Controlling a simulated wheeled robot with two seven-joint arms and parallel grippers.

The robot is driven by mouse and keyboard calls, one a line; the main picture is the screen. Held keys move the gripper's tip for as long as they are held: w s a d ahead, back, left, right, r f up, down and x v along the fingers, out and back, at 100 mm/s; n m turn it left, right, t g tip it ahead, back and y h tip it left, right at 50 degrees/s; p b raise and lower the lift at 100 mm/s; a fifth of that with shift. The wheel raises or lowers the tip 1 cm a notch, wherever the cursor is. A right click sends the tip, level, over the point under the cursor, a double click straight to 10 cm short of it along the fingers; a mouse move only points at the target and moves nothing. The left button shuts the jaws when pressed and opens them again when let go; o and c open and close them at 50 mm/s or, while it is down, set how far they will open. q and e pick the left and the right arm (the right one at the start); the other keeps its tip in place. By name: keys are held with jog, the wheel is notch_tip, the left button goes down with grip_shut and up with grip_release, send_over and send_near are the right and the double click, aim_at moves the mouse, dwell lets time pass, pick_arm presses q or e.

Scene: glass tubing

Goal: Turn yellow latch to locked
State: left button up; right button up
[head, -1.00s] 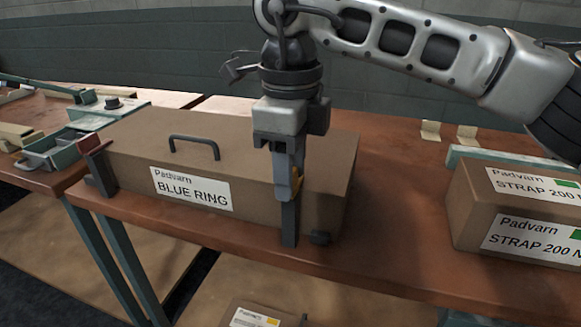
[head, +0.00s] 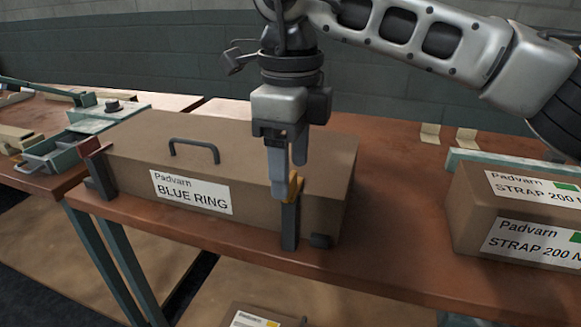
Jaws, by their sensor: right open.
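The yellow latch (head: 295,187) shows at the top of a dark upright post (head: 289,226) at the front right of a brown box labelled BLUE RING (head: 250,185). Part of the latch is hidden behind a finger of my right gripper (head: 287,176). The right gripper points down and is open, with its fingers beside and in front of the latch. I cannot tell whether a finger touches it. A red latch (head: 94,146) sits on another dark post at the box's left end. My left gripper is not in view.
Boxes labelled STRAP 200 (head: 520,215) stand at the right on the brown table (head: 400,235). A grey-green tray (head: 52,152) lies at the left. A dark handle (head: 195,142) rises from the BLUE RING box. The table between the boxes is clear.

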aim_at(291, 178)
pick_arm(q)
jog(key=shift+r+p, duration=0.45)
jog(key=shift+p, duration=0.75)
pick_arm(e)
notch_tip(291, 178, up, 14)
jog(key=shift+r, duration=0.15)
jog(key=shift+s, duration=0.1)
